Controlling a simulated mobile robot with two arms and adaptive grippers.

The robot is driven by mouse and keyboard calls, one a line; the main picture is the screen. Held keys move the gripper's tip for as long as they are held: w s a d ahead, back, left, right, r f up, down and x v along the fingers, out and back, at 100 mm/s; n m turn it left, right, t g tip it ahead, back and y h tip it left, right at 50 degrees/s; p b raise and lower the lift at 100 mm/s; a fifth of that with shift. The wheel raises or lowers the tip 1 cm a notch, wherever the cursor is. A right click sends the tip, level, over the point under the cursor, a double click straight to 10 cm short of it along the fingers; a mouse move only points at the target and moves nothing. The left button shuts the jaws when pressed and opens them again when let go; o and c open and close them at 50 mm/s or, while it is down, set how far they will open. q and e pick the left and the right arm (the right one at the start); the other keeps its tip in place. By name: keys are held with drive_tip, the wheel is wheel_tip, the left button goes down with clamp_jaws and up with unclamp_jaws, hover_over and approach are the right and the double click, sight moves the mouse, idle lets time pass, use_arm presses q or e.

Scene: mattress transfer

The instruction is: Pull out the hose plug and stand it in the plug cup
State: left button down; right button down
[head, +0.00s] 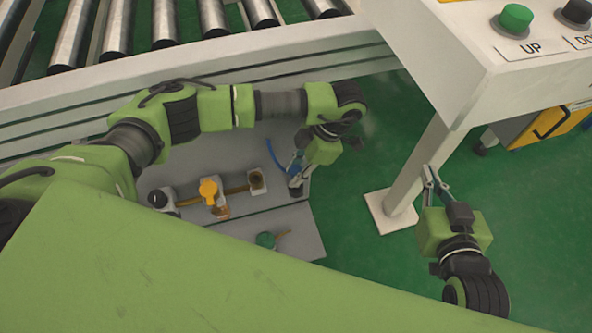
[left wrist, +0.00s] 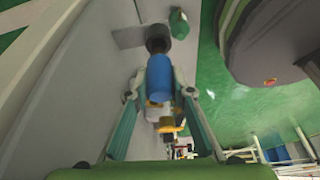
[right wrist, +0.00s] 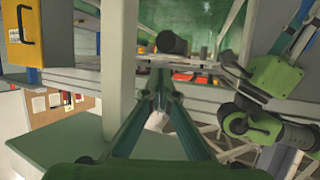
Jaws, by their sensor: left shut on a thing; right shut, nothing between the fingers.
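My left gripper (head: 296,172) is shut on the blue hose plug (left wrist: 159,78), low over the right part of the grey panel (head: 290,222). A blue hose (head: 274,154) shows just left of the gripper in the head view. A dark round piece (left wrist: 157,40) lies at the plug's far end in the left wrist view. I cannot tell whether it is the plug cup or part of the plug, nor whether the plug stands inside anything. My right gripper (head: 429,172) is shut and empty beside the white post; its fingers meet in the right wrist view (right wrist: 161,78).
A roller conveyor (head: 160,22) stands behind. The white post (head: 408,180) supports a control box (head: 475,50). Green floor lies open at right.

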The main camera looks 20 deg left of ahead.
use_arm(q)
drive_tip(key=shift+f, duration=0.1)
use_arm(e)
drive_tip(key=shift+w+a+r+t, duration=0.1)
drive_tip(key=shift+w+r+t, duration=0.1)
drive_tip(key=shift+r+t, duration=0.15)
use_arm(q)
drive_tip(key=shift+f+b, duration=0.25)
drive_tip(key=shift+b, duration=0.05)
use_arm(e)
drive_tip(key=shift+w+a+r+t+y, duration=0.15)
drive_tip(key=shift+w+r+t, duration=0.1)
drive_tip(key=shift+r, duration=0.25)
drive_tip(key=shift+w+a+r+t+y, duration=0.1)
drive_tip(key=shift+r+t+y, duration=0.1)
drive_tip(key=shift+r, duration=0.3)
drive_tip(key=shift+r, duration=0.1)
use_arm(q)
drive_tip(key=shift+f, duration=0.2)
use_arm(e)
drive_tip(key=shift+w+a+r+t, duration=0.2)
drive_tip(key=shift+r+t, duration=0.2)
drive_tip(key=shift+r, duration=0.2)
drive_tip(key=shift+r, duration=0.1)
